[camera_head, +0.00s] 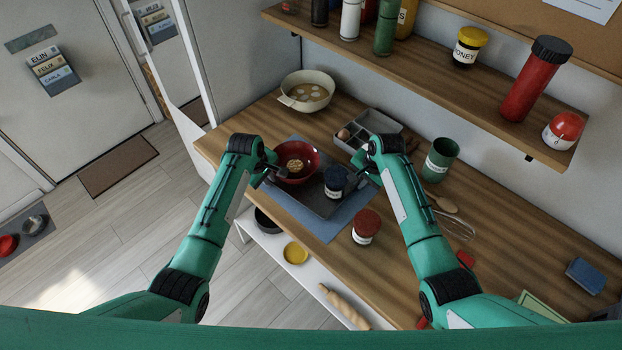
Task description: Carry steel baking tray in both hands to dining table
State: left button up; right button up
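The steel baking tray (309,203) is a dark grey flat tray on a blue mat (331,229) on the wooden counter. A red bowl (311,168) with food in it and a dark jar with a pale label (335,180) stand on the tray. My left gripper (272,172) is at the tray's left side, close to the red bowl. My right gripper (364,176) is at the tray's right side, close to the dark jar. The fingers are small and partly hidden, so I cannot tell whether either grips the tray. No dining table is recognisable in view.
A cream pot (306,91), a grey divided box (374,129), a green cup (440,160) and a red-lidded jar (366,227) surround the tray on the counter. A shelf with bottles (430,50) hangs behind. Open floor (110,235) lies to the left.

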pick_arm(q)
grip_shut()
pick_arm(e)
grip_shut()
pick_arm(q)
jog(key=shift+r, duration=0.1)
pick_arm(e)
jog(key=shift+r, duration=0.15)
